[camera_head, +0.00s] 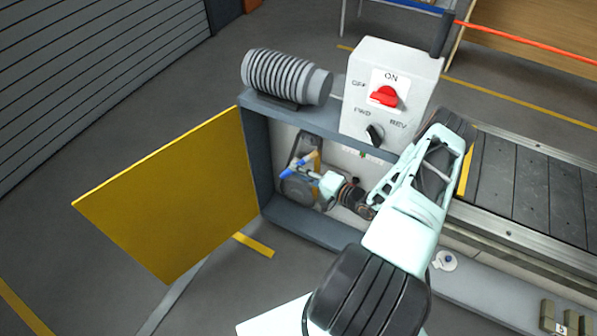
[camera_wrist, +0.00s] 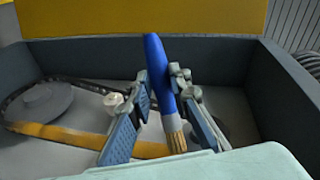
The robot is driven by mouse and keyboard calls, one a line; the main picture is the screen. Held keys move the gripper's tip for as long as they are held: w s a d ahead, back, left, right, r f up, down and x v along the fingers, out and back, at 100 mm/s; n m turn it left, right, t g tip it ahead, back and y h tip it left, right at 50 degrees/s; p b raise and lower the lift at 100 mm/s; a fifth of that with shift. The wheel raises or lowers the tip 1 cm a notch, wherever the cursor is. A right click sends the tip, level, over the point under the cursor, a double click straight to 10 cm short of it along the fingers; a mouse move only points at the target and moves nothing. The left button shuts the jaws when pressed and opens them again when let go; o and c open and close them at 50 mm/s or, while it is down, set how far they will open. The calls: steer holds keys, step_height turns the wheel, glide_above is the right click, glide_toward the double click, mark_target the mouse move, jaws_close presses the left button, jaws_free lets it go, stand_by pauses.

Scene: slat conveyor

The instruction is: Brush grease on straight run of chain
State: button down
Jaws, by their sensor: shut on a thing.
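My gripper (camera_head: 314,175) is inside the open drive housing, shut on the blue handle of a brush (camera_head: 294,167). In the wrist view the brush (camera_wrist: 160,72) stands slantwise between the two fingers (camera_wrist: 157,105), with its tan bristles at the lower end, close to the camera. The dark chain (camera_wrist: 92,86) runs along the housing's back, around a grey sprocket (camera_wrist: 40,102) at the left. The bristles look apart from the visible chain. My fingers hide part of the chain, and contact there cannot be told.
The housing's grey walls (camera_wrist: 225,58) surround my gripper closely. Its yellow door (camera_head: 175,190) hangs open at left. A yellow bar (camera_wrist: 70,137) crosses the housing. A ribbed motor (camera_head: 283,78) and white control box (camera_head: 388,62) with a red switch (camera_head: 384,96) stand above. The slat conveyor (camera_head: 520,180) extends right.

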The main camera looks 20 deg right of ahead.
step_height(320, 180, down, 14)
steer(key=b, duration=1.1)
steer(key=shift+b, duration=0.35)
step_height(320, 180, down, 18)
steer(key=b, duration=1.1)
steer(key=shift+r+b, duration=0.2)
steer(key=shift+b, duration=0.2)
stand_by(0.8)
steer(key=s+a+p, duration=0.3)
steer(key=a, duration=0.1)
steer(key=shift+s+a, duration=0.35)
steer(key=shift+a, duration=0.05)
stand_by(0.4)
